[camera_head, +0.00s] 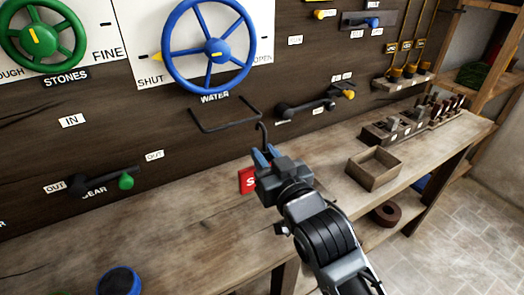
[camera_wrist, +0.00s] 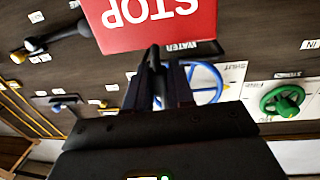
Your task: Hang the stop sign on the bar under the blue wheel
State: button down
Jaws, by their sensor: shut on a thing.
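The red stop sign (camera_head: 247,181) is mostly hidden behind my gripper (camera_head: 263,158) in the head view. Its dark hook (camera_head: 262,133) sticks up above the jaws. In the wrist view the red sign (camera_wrist: 150,22) appears upside down, with part of its white lettering visible. My gripper (camera_wrist: 160,78) is shut on the dark stem of the sign's hook. The blue wheel (camera_head: 215,48) is on the board, over the WATER label. The black bar (camera_head: 228,129) juts out below that label. The hook is just right of and below the bar in the picture, apparently apart from it; depth is unclear.
The wooden bench (camera_head: 180,215) runs below the board. An open wooden box (camera_head: 374,168) stands right of my gripper. A lever (camera_head: 305,105) sits right of the bar, and a green-knobbed lever (camera_head: 100,182) is at left. A blue-rimmed round thing (camera_head: 119,281) is in front.

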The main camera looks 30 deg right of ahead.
jog(key=w+f+b, duration=0.2)
jog(key=w+b, duration=0.2)
jog(key=w, duration=0.4)
jog(key=shift+w+f, duration=0.15)
jog(key=shift+w, duration=0.15)
dwell(0.6)
jog(key=c, duration=0.9)
grip_release()
